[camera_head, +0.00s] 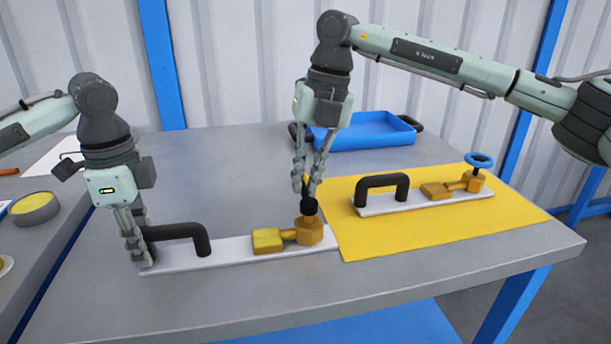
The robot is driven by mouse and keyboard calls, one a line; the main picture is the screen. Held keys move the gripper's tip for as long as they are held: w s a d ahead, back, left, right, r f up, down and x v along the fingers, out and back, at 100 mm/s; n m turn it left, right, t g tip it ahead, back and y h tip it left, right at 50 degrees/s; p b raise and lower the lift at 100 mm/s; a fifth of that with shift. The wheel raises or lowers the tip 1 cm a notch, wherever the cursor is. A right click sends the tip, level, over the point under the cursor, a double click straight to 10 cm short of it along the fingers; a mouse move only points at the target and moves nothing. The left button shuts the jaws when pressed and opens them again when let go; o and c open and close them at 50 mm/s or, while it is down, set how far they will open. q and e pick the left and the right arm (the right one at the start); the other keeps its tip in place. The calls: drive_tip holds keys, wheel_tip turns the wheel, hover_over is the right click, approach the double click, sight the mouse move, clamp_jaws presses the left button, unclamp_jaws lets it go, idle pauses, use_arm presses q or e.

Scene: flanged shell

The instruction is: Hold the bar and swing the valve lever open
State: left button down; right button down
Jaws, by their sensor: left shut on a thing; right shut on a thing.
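A white plate (220,254) lies on the grey table and carries a black bar handle (185,231) at its left and a brass valve (308,234) at its right end. My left gripper (143,252) points down and is shut on the left end of the bar. My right gripper (306,190) points down above the valve, shut on the valve lever (309,207). The lever is mostly hidden by the fingers; its black lower part and a bit of yellow show, and its exact angle is unclear.
A yellow mat (437,236) at right bears a second plate with a black handle (382,187), a brass valve and a blue handwheel (480,160). A blue tray (362,137) stands behind. A round container (34,208) is at far left. The table front is clear.

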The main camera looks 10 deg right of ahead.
drive_tip(key=d+m, duration=0.1)
drive_tip(key=m, duration=0.2)
drive_tip(key=s+d+m+t, duration=0.1)
drive_tip(key=m, duration=0.2)
drive_tip(key=s+d+m, duration=0.1)
drive_tip(key=m, duration=0.2)
drive_tip(key=shift+d+t+h, duration=0.1)
drive_tip(key=shift+t+h, duration=0.2)
drive_tip(key=m, duration=0.1)
drive_tip(key=s+m, duration=0.1)
drive_tip(key=m, duration=0.2)
drive_tip(key=shift+s+d+h, duration=0.4)
drive_tip(key=shift+s+m+t+h, duration=0.2)
drive_tip(key=shift+s+m, duration=0.2)
drive_tip(key=shift+m, duration=0.75)
drive_tip(key=shift+s+m+t+h, duration=0.15)
drive_tip(key=shift+s+m, duration=0.25)
drive_tip(key=shift+m, duration=0.75)
drive_tip(key=c, duration=1.6)
unclamp_jaws()
drive_tip(key=shift+d+r, duration=0.1)
